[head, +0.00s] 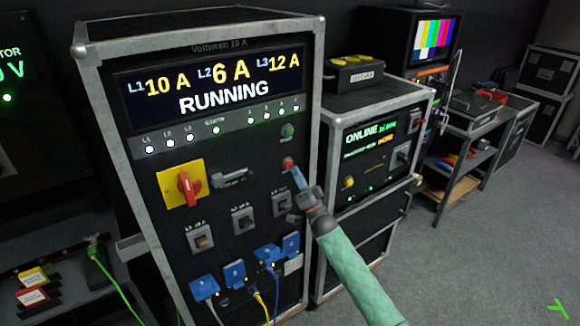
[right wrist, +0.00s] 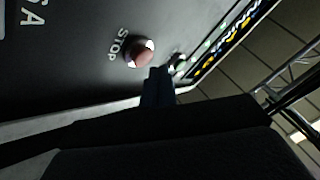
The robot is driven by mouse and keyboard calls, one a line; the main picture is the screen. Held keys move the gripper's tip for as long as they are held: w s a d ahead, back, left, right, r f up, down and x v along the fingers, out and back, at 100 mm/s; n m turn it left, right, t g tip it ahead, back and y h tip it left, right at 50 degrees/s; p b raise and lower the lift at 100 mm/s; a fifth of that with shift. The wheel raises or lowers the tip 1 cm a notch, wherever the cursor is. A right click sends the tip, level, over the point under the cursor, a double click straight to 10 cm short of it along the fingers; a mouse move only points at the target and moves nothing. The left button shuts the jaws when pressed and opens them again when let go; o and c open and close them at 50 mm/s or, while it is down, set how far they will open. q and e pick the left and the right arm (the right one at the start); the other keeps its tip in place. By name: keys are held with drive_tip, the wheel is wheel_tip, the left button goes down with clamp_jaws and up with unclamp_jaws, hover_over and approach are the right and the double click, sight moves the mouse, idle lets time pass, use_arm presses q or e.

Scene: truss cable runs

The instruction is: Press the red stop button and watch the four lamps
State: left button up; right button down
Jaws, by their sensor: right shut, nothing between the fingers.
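The red stop button (head: 287,162) is on the front panel of the black rack cabinet (head: 135,120). In the right wrist view the round red button (right wrist: 140,52) shows beside the word STOP. My right gripper (head: 293,172) is shut and empty, its fingertips close to the button; in the right wrist view the fingertips (right wrist: 160,72) show just beside it. I cannot tell whether they touch it. The display (head: 215,80) reads RUNNING. My left gripper is not in view.
A green button (head: 287,130) sits above the red one. A red rotary switch on a yellow plate (head: 181,186) is to the left. Blue sockets with cables (head: 233,274) are low on the panel. A second cabinet (head: 365,155) stands close on the right.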

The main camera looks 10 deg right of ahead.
drive_tip(key=shift+w, duration=0.1)
idle(0.8)
drive_tip(key=shift+w+a+b, duration=0.15)
drive_tip(key=shift+w+b, duration=0.2)
idle(0.3)
drive_tip(key=shift+w+a, duration=0.15)
drive_tip(key=shift+w, duration=0.15)
idle(0.5)
drive_tip(key=shift+s, duration=0.15)
drive_tip(key=shift+s+d, duration=0.3)
drive_tip(key=shift+s, duration=0.3)
idle(0.3)
